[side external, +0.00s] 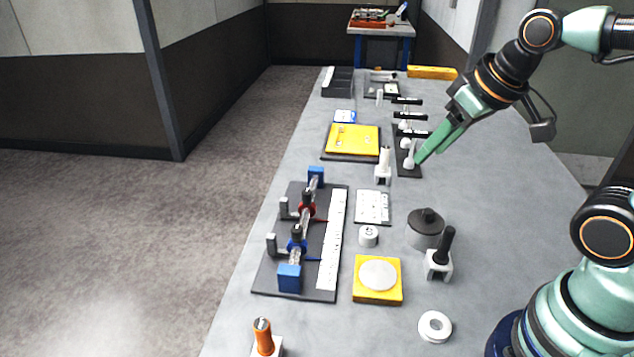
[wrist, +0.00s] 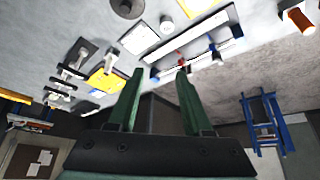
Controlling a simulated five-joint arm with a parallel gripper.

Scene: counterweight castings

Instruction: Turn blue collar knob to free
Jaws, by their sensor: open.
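The blue collar (side external: 297,245) sits on a clear horizontal rod between two blue end blocks, on a dark base plate (side external: 268,270). A black knob (side external: 296,231) shows on top of the collar, and a thin blue lever points right towards a white marked strip (side external: 333,240). Its markings are too small to read. A red collar (side external: 306,211) sits farther along the rod. The rod assembly also shows in the wrist view (wrist: 200,42), small and beyond my fingertips. My gripper (side external: 420,158) is open and empty, well behind and right of the collar; its green fingers stand apart in the wrist view (wrist: 160,72).
A yellow tray (side external: 353,138) lies behind the rod assembly. A dark rack with black-handled pieces (side external: 404,165) is beside my fingertips. A grey weight (side external: 425,229), black-handled tool (side external: 441,252), yellow scale (side external: 377,293) and orange-handled tool (side external: 263,336) stand nearby. The table's right side is mostly clear.

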